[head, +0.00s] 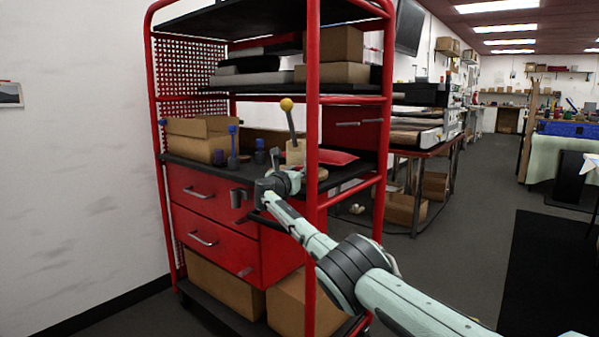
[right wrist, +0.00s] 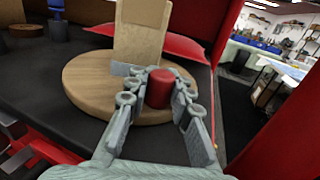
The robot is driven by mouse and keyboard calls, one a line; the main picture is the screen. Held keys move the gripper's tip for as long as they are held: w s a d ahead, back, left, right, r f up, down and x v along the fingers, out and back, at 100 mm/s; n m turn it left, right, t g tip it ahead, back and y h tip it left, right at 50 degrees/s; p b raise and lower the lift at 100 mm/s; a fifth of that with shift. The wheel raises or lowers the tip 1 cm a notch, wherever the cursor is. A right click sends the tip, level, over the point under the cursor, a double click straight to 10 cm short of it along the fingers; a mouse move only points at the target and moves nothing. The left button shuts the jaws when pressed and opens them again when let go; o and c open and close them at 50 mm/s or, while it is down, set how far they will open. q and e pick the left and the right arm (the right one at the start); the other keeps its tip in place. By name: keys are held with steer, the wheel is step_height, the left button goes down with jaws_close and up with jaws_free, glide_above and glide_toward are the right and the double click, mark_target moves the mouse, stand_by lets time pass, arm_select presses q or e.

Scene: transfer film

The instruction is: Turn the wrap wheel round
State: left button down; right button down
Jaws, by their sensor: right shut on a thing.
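The wrap wheel (right wrist: 88,88) is a round, flat wooden disc on the dark shelf of the red cart. An upright wooden block (right wrist: 140,35) stands at its far side and also shows in the head view (head: 295,152). A red knob (right wrist: 160,90) stands upright on the near part of the disc. My right gripper (right wrist: 158,80) is shut on the red knob, one finger on each side. In the head view my right gripper (head: 292,180) reaches in past the cart's red post, which hides part of the wheel. My left gripper is not in view.
A red post (head: 313,110) of the cart stands close beside my right arm. A yellow-tipped lever (head: 287,105) rises behind the block. A red pouch (right wrist: 180,44) lies behind the wheel. Blue-topped tools (head: 233,145) and an open cardboard box (head: 198,140) stand to the left.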

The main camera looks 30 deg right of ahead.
steer(key=c, duration=1.5)
jaws_free()
steer(key=shift+s+d+f, duration=0.15)
steer(key=shift+s+f, duration=0.05)
steer(key=shift+s, duration=0.05)
steer(key=shift+o, duration=0.9)
steer(key=shift+w+r, duration=0.1)
steer(key=shift+r, duration=0.05)
steer(key=shift+s+a, duration=0.2)
steer(key=shift+a, duration=0.35)
steer(key=v, duration=1.1)
steer(key=shift+s, duration=0.2)
steer(key=shift+d, duration=0.1)
